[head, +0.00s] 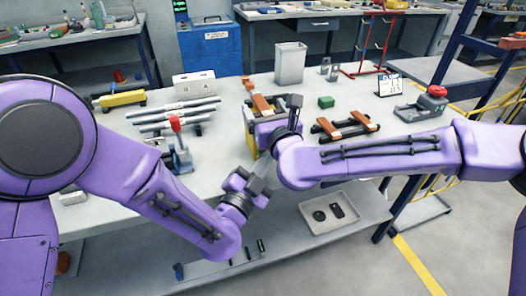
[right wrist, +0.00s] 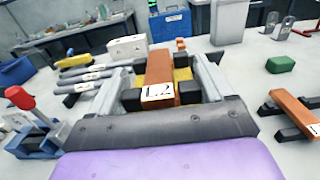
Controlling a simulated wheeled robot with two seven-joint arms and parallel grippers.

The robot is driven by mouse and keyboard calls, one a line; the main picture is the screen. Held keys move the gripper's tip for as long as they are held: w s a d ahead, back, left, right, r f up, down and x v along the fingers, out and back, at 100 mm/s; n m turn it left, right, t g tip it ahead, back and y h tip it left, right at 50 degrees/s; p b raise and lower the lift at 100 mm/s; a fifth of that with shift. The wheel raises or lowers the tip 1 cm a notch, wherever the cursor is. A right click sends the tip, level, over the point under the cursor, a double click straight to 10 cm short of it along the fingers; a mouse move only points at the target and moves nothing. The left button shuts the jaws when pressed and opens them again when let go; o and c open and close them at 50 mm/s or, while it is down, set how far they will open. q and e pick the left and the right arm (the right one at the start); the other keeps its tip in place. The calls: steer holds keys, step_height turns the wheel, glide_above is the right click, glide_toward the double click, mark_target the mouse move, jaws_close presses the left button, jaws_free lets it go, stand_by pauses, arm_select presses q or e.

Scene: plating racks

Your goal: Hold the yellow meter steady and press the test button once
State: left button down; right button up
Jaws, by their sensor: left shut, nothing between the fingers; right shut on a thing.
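The yellow meter (head: 249,128) stands upright near the table's front middle, partly hidden by my right gripper (head: 283,118). An orange bar (right wrist: 160,82) with a white label shows in front of the yellow. My left gripper (head: 264,178) is shut and empty, below and in front of the meter at the table's front edge. I cannot make out a test button on the meter.
A red-topped blue stand (head: 182,160) is left of the meter. Behind it are silver bars (head: 180,115) and a white box (head: 194,85). A rack with orange bars (head: 326,128), a green block (head: 326,102) and a grey box with a red knob (head: 420,108) lie right.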

arm_select(q)
steer(key=shift+w+a, duration=0.2)
steer(key=shift+w, duration=0.3)
arm_select(e)
steer(key=shift+s+f, duration=0.1)
steer(key=shift+f, duration=0.35)
arm_select(q)
steer(key=shift+w+r, duration=0.15)
arm_select(e)
steer(key=shift+s+r, duration=0.1)
arm_select(q)
steer(key=shift+s+d+r, duration=0.1)
steer(key=shift+s, duration=0.25)
arm_select(e)
steer(key=shift+d, duration=0.1)
arm_select(q)
steer(key=shift+s+d, duration=0.1)
steer(key=shift+s, duration=0.4)
steer(key=shift+s+d, duration=0.25)
steer(key=shift+s, duration=0.55)
steer(key=shift+s+d, duration=0.3)
steer(key=shift+s, duration=0.55)
steer(key=shift+s+d, duration=0.25)
steer(key=shift+s, duration=0.55)
